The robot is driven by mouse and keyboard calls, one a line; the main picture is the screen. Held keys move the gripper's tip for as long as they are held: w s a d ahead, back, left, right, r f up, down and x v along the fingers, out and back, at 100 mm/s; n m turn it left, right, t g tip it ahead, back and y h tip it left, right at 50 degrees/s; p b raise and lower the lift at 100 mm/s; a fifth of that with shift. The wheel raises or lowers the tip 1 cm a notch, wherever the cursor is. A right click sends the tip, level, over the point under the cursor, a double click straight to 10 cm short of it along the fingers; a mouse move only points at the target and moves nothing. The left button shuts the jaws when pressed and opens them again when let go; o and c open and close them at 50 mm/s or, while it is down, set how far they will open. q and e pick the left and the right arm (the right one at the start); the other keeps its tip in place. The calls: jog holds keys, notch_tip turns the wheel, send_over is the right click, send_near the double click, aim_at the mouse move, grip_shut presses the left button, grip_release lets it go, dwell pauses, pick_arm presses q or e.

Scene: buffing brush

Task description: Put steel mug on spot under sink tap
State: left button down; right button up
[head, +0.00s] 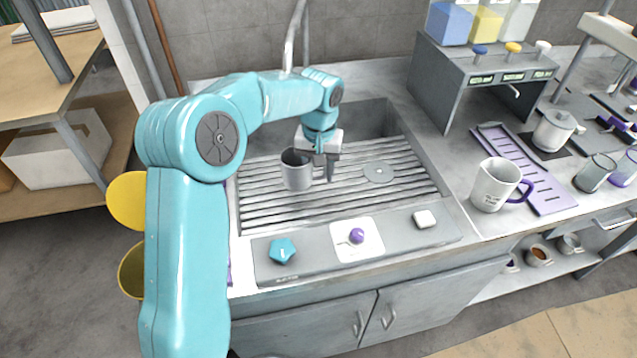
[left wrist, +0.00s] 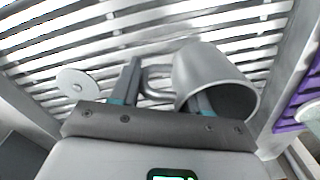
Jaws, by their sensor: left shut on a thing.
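The grey steel mug (head: 297,170) is upright over the left-middle part of the slatted sink rack (head: 270,212). My left gripper (head: 329,168) is at its right side, shut on it. In the left wrist view the mug (left wrist: 222,72) shows its rim and its handle lies between the fingers (left wrist: 165,92). I cannot tell whether the mug's base touches the slats. A round grey disc (head: 379,173) lies on the rack right of the gripper; it also shows in the left wrist view (left wrist: 77,83). A grey tap pipe (head: 294,38) rises behind my arm, its lower end hidden.
The sink's front panel holds a teal knob (head: 283,251), a purple knob (head: 357,236) and a white button (head: 425,219). A white mug with a purple handle (head: 494,185) stands right of the sink near a purple tray (head: 548,188). A dispenser (head: 484,75) stands behind. The rack around the disc is clear.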

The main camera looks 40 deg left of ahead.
aim_at(318, 177)
pick_arm(q)
notch_tip(318, 177, down, 4)
jog(key=b, duration=0.2)
jog(key=shift+a+f+b, duration=0.1)
jog(key=shift+b, duration=0.25)
jog(key=shift+r, duration=0.2)
jog(key=shift+s+f, duration=0.15)
jog(key=c, duration=0.5)
grip_release()
jog(key=shift+f, duration=0.1)
jog(key=shift+c, duration=0.2)
pick_arm(e)
notch_tip(318, 177, down, 4)
jog(key=shift+r, duration=0.25)
jog(key=shift+r, duration=0.1)
pick_arm(q)
jog(key=shift+r+p, duration=0.3)
jog(key=shift+r, duration=0.15)
notch_tip(318, 177, up, 11)
jog(key=shift+f+p, duration=0.1)
jog(key=shift+p, duration=0.4)
jog(key=shift+r, duration=0.45)
pick_arm(e)
jog(key=shift+r, duration=0.7)
